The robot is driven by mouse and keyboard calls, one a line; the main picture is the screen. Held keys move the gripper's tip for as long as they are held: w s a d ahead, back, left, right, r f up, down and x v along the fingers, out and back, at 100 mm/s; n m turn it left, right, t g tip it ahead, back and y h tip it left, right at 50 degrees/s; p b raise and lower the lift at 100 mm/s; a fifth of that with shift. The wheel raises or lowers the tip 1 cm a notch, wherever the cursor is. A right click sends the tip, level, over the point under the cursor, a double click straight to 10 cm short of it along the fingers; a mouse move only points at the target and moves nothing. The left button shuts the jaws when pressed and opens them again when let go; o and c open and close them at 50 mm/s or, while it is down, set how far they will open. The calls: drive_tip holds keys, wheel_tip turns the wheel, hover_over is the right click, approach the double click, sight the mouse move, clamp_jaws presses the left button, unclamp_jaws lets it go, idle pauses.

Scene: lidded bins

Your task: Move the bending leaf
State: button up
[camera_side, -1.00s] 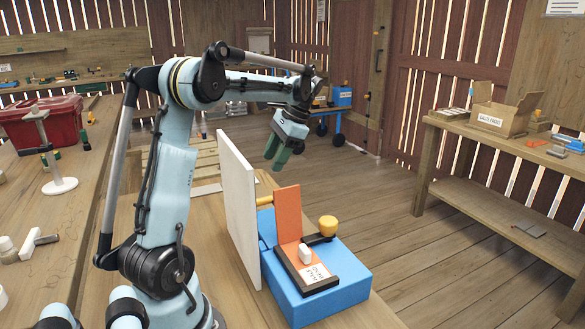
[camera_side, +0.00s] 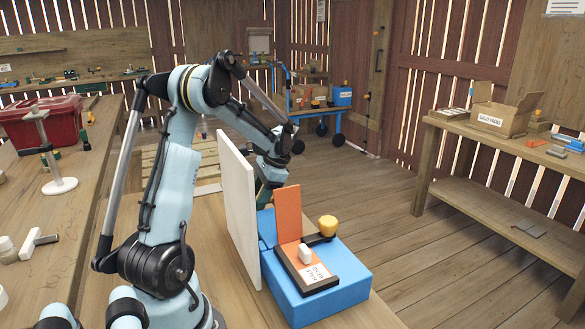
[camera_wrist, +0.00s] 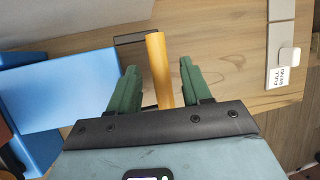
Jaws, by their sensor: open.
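The bending leaf seems to be the upright orange plate (camera_side: 287,212), standing on a blue base (camera_side: 335,275). A yellow bar (camera_wrist: 157,60), which seems to be its handle, shows in the wrist view between my two green fingers. My gripper (camera_side: 264,192) is open and low behind the orange plate and white panel. The fingertips are partly hidden in the side view. In the wrist view my gripper (camera_wrist: 158,68) has a finger on each side of the bar, with gaps. A blue surface (camera_wrist: 60,92) lies to the left there.
A tall white panel (camera_side: 238,210) stands left of the blue base. In the wrist view, a "FULL BEND" label (camera_wrist: 285,77) lies at the right, beside a white block (camera_wrist: 289,57).

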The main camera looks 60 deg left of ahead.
sight(267, 215)
drive_tip(key=shift+s+a+f, duration=0.1)
drive_tip(key=shift+s+f, duration=0.05)
drive_tip(key=shift+f, duration=0.1)
clamp_jaws()
drive_tip(key=shift+r, duration=0.1)
idle(0.3)
drive_tip(key=shift+r+y, duration=0.3)
drive_tip(key=shift+r, duration=0.25)
drive_tip(key=d+r+n+y, duration=0.1)
drive_tip(key=d+r+y, duration=0.5)
drive_tip(key=r, duration=0.5)
drive_tip(key=shift+d+r+n, duration=0.3)
drive_tip(key=shift+d, duration=0.15)
